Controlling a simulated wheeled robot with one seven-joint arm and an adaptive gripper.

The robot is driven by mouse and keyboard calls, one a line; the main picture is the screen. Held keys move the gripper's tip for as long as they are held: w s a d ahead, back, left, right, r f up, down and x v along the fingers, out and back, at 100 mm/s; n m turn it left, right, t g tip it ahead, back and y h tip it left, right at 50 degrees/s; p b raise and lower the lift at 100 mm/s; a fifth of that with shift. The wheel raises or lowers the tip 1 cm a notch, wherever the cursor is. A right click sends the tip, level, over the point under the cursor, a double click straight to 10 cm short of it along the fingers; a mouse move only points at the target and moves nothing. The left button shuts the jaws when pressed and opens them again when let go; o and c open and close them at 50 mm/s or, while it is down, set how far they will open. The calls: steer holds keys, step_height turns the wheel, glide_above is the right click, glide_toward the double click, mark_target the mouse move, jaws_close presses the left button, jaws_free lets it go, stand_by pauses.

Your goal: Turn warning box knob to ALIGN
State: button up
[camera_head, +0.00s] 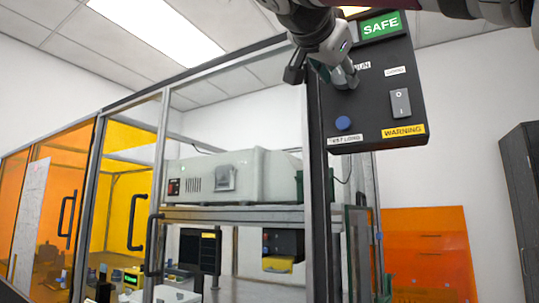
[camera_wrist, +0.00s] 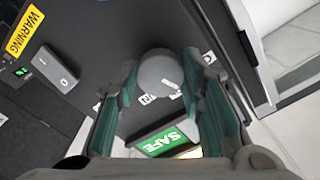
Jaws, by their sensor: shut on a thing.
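The dark warning box (camera_head: 372,100) hangs at the top of the frame post in the head view, with a green SAFE sign (camera_head: 380,25) on top and a yellow WARNING label (camera_head: 403,131). In the wrist view its round grey knob (camera_wrist: 158,72) sits between my fingers, its white pointer line toward the lower right. Small white labels (camera_wrist: 176,95) surround it; I cannot read which one the pointer marks. My gripper (camera_head: 322,76) is at the box face, shut on the knob, and hides it in the head view.
A rocker switch (camera_head: 400,103) and a blue button (camera_head: 343,123) are on the same box face, close to my gripper. A metal-framed enclosure (camera_head: 318,180) with orange panels stands to the left, holding a pale instrument (camera_head: 280,175). A dark cabinet (camera_head: 522,165) stands at right.

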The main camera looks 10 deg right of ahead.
steer(key=shift+m+b, duration=0.65)
steer(key=shift+m, duration=1.35)
steer(key=o, duration=1.1)
steer(key=shift+o, duration=0.2)
steer(key=v, duration=1.2)
